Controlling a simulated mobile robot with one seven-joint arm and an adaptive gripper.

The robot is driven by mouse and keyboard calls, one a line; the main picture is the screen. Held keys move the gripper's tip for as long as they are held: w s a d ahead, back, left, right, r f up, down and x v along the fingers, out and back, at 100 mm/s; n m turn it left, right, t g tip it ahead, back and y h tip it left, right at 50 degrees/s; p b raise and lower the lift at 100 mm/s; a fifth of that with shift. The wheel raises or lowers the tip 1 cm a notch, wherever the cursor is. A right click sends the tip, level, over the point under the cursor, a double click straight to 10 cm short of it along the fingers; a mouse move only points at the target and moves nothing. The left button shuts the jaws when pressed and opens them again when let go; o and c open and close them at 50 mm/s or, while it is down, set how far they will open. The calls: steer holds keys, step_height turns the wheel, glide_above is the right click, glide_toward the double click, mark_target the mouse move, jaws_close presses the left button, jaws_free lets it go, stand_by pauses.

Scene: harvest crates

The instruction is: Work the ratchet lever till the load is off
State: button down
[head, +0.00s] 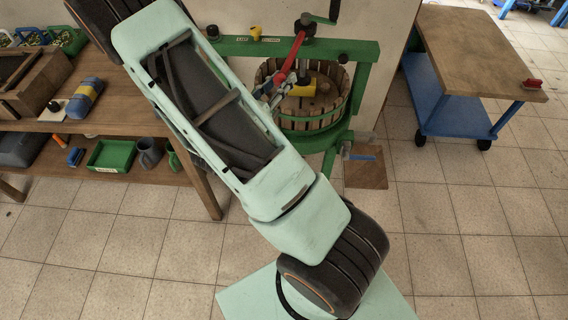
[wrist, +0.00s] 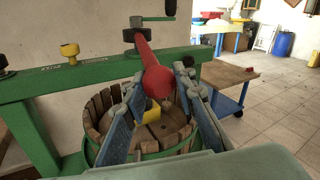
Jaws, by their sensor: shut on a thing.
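The ratchet lever (head: 294,52) is a red bar that runs from the black hub (head: 305,27) on top of the press. In the wrist view its rounded red end (wrist: 158,82) points toward me. My gripper (head: 272,88) is shut on the lever near that end. In the wrist view its blue-grey fingers (wrist: 160,74) stand on both sides of the lever. Below is the round slatted wooden basket (wrist: 98,124) in a green frame (head: 352,48). A yellow piece (head: 303,89) shows at the basket's top. My arm hides part of the press in the head view.
A yellow knob (head: 255,33) sits on the green beam. A wooden bench (head: 185,118) with crates and tools stands at left. A blue cart with a wooden top (head: 475,50) stands at right. A small brown board (head: 366,170) is beside the press.

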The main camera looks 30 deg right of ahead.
steer(key=shift+s+d, duration=1.15)
steer(key=shift+s, duration=0.1)
steer(key=c, duration=2.7)
jaws_free()
steer(key=s+d, duration=0.1)
steer(key=d, duration=0.1)
steer(key=s+d, duration=0.1)
steer(key=d, duration=0.1)
steer(key=s+d, duration=0.2)
steer(key=shift+b, duration=0.35)
steer(key=shift+c, duration=0.2)
steer(key=shift+o, duration=0.2)
steer(key=shift+d+r, duration=0.1)
steer(key=shift+d, duration=0.1)
steer(key=shift+o, duration=0.4)
steer(key=shift+s+d+r, duration=0.1)
steer(key=shift+s+d, duration=0.1)
steer(key=shift+d, duration=0.6)
steer(key=shift+s+d+f, duration=0.1)
steer(key=shift+s+d, duration=0.1)
steer(key=shift+d, duration=0.55)
steer(key=shift+s+d+r, duration=0.1)
steer(key=shift+s+d, duration=0.1)
steer(key=shift+d, duration=0.6)
steer(key=shift+w+a, duration=0.1)
